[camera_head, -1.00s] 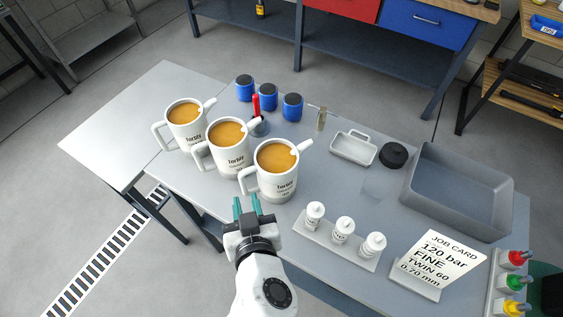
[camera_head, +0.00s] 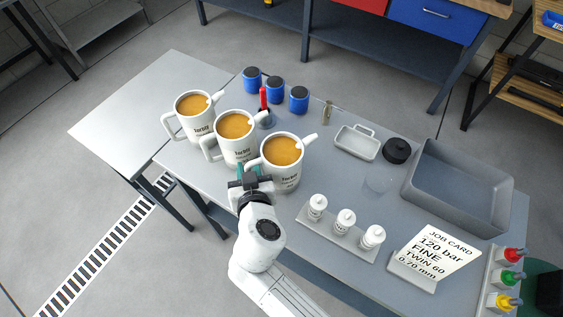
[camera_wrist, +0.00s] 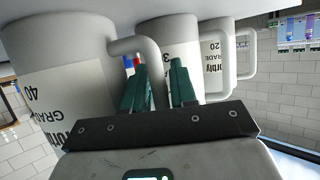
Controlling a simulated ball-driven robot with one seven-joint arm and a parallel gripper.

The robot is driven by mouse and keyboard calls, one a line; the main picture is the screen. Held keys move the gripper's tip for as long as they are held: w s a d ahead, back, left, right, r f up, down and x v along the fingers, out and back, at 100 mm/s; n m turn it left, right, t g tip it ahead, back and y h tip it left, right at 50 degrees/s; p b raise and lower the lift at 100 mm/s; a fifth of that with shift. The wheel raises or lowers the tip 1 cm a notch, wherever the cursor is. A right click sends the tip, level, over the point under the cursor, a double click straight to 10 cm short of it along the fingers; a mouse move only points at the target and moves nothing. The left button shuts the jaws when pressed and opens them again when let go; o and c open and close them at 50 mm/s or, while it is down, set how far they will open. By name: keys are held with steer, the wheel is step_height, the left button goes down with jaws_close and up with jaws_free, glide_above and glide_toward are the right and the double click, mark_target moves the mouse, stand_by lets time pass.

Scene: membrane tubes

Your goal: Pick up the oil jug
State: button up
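Three white jugs with handles, spouts and orange-brown oil stand in a slanting row: a left jug (camera_head: 196,122), a middle jug (camera_head: 237,149) and a front right jug (camera_head: 285,177). My gripper (camera_head: 248,171) is at the handle side of the front right jug. In the wrist view its two teal fingers (camera_wrist: 160,84) are open with a gap between them. The handle of the nearest jug (camera_wrist: 68,58), with a "40" grade label, reaches down at the fingers. I cannot tell whether it lies fully between them. Two more jugs show behind, one labelled 20 (camera_wrist: 213,62).
Three small white bottles (camera_head: 344,222) stand in a rack right of my arm. Blue-bodied jars (camera_head: 275,90) and a red-handled tool (camera_head: 264,98) are behind the jugs. A small tray (camera_head: 357,143), a grey bin (camera_head: 466,217) and a job card (camera_head: 434,253) lie to the right.

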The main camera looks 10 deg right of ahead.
jaws_close()
steer(key=shift+r, duration=0.25)
stand_by(0.4)
